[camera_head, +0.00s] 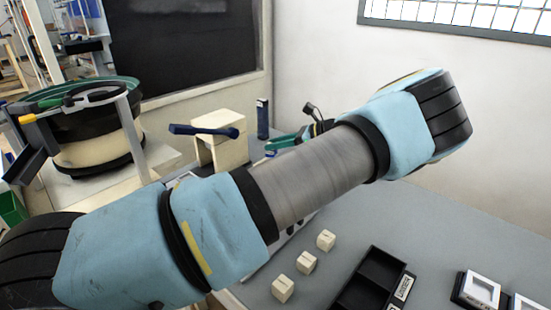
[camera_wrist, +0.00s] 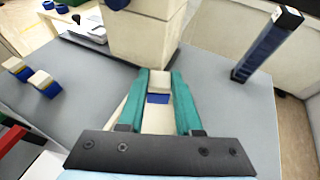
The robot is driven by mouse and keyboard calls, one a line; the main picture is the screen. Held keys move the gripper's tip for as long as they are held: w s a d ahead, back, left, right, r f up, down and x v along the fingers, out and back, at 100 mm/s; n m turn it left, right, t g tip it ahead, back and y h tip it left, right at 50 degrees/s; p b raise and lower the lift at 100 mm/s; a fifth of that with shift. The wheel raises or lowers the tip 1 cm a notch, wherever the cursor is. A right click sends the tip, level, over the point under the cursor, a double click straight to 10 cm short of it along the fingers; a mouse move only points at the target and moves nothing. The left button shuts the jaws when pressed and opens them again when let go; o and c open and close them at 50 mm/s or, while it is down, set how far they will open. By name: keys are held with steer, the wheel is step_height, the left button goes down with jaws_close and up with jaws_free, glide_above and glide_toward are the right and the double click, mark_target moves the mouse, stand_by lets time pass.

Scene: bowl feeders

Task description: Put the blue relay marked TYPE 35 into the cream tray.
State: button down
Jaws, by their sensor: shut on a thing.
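My gripper (camera_wrist: 158,84) has two teal fingers, shut on a small block with a cream top and blue side, a blue relay (camera_wrist: 157,98), in the wrist view. Its marking cannot be read. A flat cream surface (camera_wrist: 158,122) shows below, between the fingers and beside the left one; I cannot tell whether it is the cream tray. In the head view my gripper (camera_head: 284,143) is partly hidden behind my arm, and the held relay cannot be made out.
A cream block stand (camera_head: 222,152) and a dark blue upright post (camera_head: 262,118) stand behind my gripper. Other blue-and-cream relays (camera_wrist: 43,83) lie at left in the wrist view. Several cream blocks (camera_head: 306,263) and a black compartment tray (camera_head: 378,270) are on the grey table.

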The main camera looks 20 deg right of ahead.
steer(key=shift+f+p, duration=0.35)
steer(key=shift+f, duration=2.2)
steer(key=c, duration=0.5)
jaws_free()
steer(key=shift+f, duration=0.1)
steer(key=shift+c, duration=0.2)
steer(key=b+v, duration=0.3)
steer(key=v, duration=0.9)
steer(key=shift+r, duration=0.2)
